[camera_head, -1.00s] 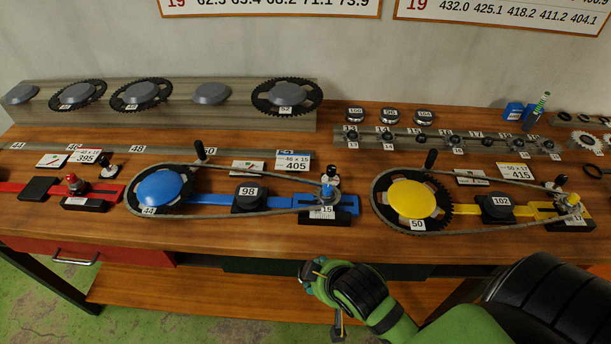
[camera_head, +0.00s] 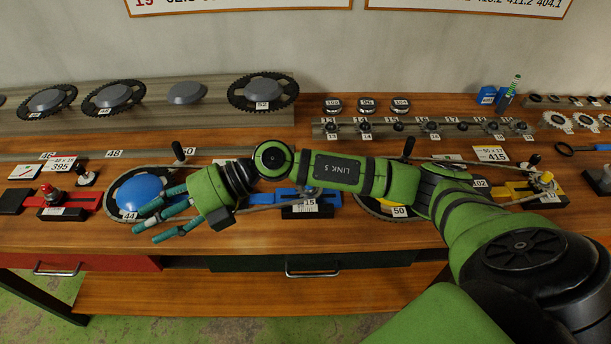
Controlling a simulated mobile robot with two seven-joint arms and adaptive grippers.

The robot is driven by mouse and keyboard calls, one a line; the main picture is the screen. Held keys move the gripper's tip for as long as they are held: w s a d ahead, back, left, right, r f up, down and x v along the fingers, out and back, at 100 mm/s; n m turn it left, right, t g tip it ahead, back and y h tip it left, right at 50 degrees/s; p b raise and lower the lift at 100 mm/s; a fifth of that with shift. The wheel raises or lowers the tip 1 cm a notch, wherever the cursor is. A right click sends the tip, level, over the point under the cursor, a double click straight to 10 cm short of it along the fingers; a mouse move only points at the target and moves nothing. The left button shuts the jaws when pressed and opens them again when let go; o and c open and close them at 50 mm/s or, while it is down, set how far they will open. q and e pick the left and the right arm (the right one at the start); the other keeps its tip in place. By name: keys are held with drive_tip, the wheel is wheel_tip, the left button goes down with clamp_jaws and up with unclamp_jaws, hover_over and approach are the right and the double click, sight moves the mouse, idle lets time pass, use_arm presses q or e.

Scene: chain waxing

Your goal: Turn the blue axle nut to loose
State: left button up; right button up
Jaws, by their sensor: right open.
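The blue rig's slotted end block (camera_head: 318,207) shows below my right forearm, with a label reading 15. My left gripper is out of view.
The yellow rig (camera_head: 519,189) at right is partly behind my arm. Chainrings line the back rack (camera_head: 213,113). The front strip of the bench (camera_head: 330,237) is clear.

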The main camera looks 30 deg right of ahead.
drive_tip(key=w+d+f+g+h, duration=0.15)
drive_tip(key=d+f+h, duration=0.3)
drive_tip(key=d, duration=0.55)
drive_tip(key=w+d+f+h, duration=0.2)
drive_tip(key=d+f+h, duration=0.3)
drive_tip(key=d, duration=0.4)
drive_tip(key=d+r+m+h, duration=0.1)
drive_tip(key=d+h, duration=0.1)
drive_tip(key=d, duration=0.2)
drive_tip(key=d+r+m+h, duration=0.1)
drive_tip(key=d, duration=0.4)
drive_tip(key=d+h, duration=0.2)
drive_tip(key=d, duration=0.2)
drive_tip(key=shift+w+d+r+m+g+h, duration=0.1)
drive_tip(key=shift+d+r+m+g+h, duration=0.25)
drive_tip(key=shift+r+m, duration=0.05)
drive_tip(key=shift+f+p, duration=0.3)
drive_tip(key=shift+p, duration=0.15)
wheel_tip(320, 180, down, 5)
drive_tip(key=shift+a+p, duration=0.1)
drive_tip(key=shift+p, duration=1.05)
drive_tip(key=shift+f, duration=0.6)
clamp_jaws()
